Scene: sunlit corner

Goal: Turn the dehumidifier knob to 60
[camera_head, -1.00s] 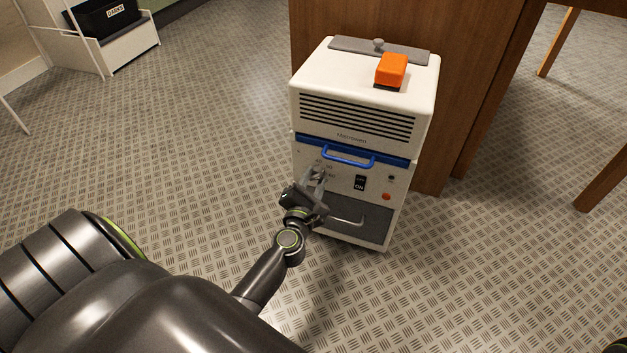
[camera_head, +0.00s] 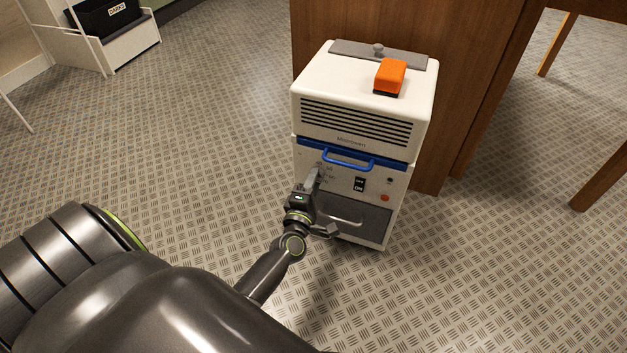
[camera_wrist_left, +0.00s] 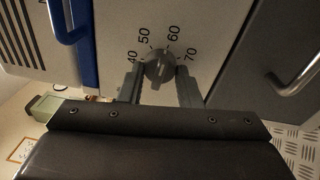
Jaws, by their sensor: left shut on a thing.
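The dehumidifier (camera_head: 310,104) is a white box with a slatted vent, standing on the floor. In the left wrist view its grey knob (camera_wrist_left: 159,67) sits on a dial marked 40, 50, 60 and 70. The knob's ridge stands nearly upright, its upper end between 50 and 60; its exact pointer mark is hard to make out. My left gripper (camera_head: 318,174) is at the upper left of the front panel, and in the left wrist view its two fingers (camera_wrist_left: 159,84) are shut around the knob. In the head view the gripper hides the knob. My right gripper is out of view.
A blue handle (camera_head: 347,160), an ON switch (camera_head: 359,184) and a red button (camera_head: 385,197) are near the knob. A curved handle (camera_head: 345,221) is on the grey lower panel. Wooden furniture (camera_head: 445,100) stands behind.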

